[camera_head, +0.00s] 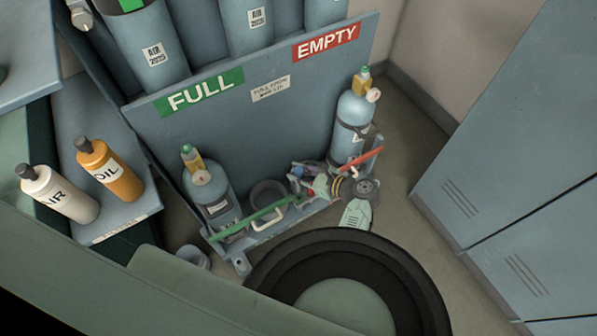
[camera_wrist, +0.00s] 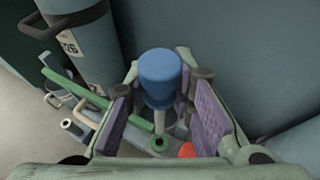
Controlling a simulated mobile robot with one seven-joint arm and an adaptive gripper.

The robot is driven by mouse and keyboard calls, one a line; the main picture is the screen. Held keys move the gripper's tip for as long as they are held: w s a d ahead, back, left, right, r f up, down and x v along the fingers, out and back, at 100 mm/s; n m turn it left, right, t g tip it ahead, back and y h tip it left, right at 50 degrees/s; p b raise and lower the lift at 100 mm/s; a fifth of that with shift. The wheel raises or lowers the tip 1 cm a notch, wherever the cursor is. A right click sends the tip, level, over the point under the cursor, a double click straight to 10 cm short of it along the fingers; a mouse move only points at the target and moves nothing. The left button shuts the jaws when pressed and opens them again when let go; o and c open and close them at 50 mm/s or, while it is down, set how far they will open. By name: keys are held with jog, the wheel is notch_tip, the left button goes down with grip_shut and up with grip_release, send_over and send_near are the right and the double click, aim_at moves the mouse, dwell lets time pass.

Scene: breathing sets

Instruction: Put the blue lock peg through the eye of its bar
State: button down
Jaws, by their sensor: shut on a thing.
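The blue lock peg (camera_wrist: 160,78) is between the purple pads of my gripper (camera_wrist: 162,110) in the wrist view, its wide blue head toward the camera. Its thin pale shaft points down toward the green eye (camera_wrist: 159,144) at the end of the green bar (camera_wrist: 92,98). The shaft tip lies close to the eye; I cannot tell whether it is above it or in it. In the head view my gripper (camera_head: 318,184) is at the bar's right end, and the green bar (camera_head: 250,220) crosses in front of the left cylinder (camera_head: 210,190).
A red bar (camera_head: 362,160) crosses by the right cylinder (camera_head: 352,125); a red piece (camera_wrist: 186,150) lies beside the eye in the wrist view. The rack panel (camera_head: 270,115) stands close behind. Two bottles (camera_head: 110,170) stand on a shelf at left. Lockers (camera_head: 520,170) stand at right.

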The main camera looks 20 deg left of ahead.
jog(key=shift+p, duration=0.4)
jog(key=b, duration=0.4)
send_over(299, 191)
jog(key=shift+w+a+f, duration=0.1)
jog(key=shift+w+f, duration=0.05)
jog(key=shift+f, duration=1.45)
jog(key=shift+w+a+f, duration=0.1)
jog(key=shift+w+f, duration=0.05)
jog(key=shift+f, duration=1.7)
jog(key=c, duration=1.3)
grip_release()
jog(key=shift+d, duration=0.1)
jog(key=v, duration=1.2)
